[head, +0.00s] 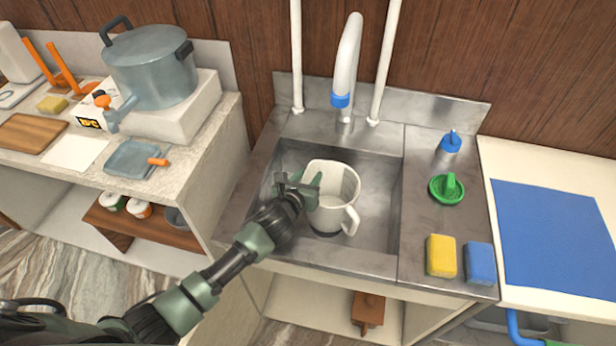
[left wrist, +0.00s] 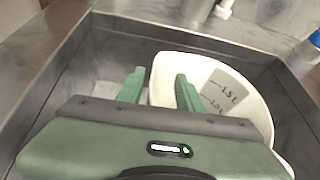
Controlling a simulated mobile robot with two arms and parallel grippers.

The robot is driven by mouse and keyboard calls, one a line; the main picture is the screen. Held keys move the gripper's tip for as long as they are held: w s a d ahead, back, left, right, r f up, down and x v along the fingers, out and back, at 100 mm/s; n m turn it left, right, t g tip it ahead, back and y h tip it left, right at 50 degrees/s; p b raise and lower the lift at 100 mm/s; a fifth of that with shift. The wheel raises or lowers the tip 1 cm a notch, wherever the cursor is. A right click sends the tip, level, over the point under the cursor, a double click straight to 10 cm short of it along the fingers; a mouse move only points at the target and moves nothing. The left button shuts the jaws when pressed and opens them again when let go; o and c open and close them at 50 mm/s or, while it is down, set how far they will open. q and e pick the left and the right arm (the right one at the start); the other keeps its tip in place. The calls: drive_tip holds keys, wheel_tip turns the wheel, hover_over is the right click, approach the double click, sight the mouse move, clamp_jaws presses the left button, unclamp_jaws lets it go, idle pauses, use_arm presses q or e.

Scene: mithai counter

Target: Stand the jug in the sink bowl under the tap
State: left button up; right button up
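The white measuring jug (head: 338,190) is upright inside the grey sink bowl (head: 382,215), its handle toward the front right. It appears to stand on the bowl's floor. The tap (head: 347,60) rises behind it, its blue-tipped spout (head: 341,100) above and just behind the jug. My left gripper (head: 298,184) is at the jug's left rim with its fingers apart. In the left wrist view, one finger of the gripper (left wrist: 160,88) is outside the jug (left wrist: 222,85) and the other is inside, the wall between them with a gap. My right gripper is not in view.
A yellow sponge (head: 441,256), a blue sponge (head: 480,263), a green scrubber (head: 447,188) and a blue-topped bottle (head: 450,142) are on the sink's right ledge. Two white pipes (head: 297,55) flank the tap. A large pot (head: 152,68) stands on the left counter.

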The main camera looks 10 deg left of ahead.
use_arm(q)
drive_tip(key=shift+s, duration=0.1)
drive_tip(key=v, duration=1.2)
drive_tip(key=shift+r, duration=0.1)
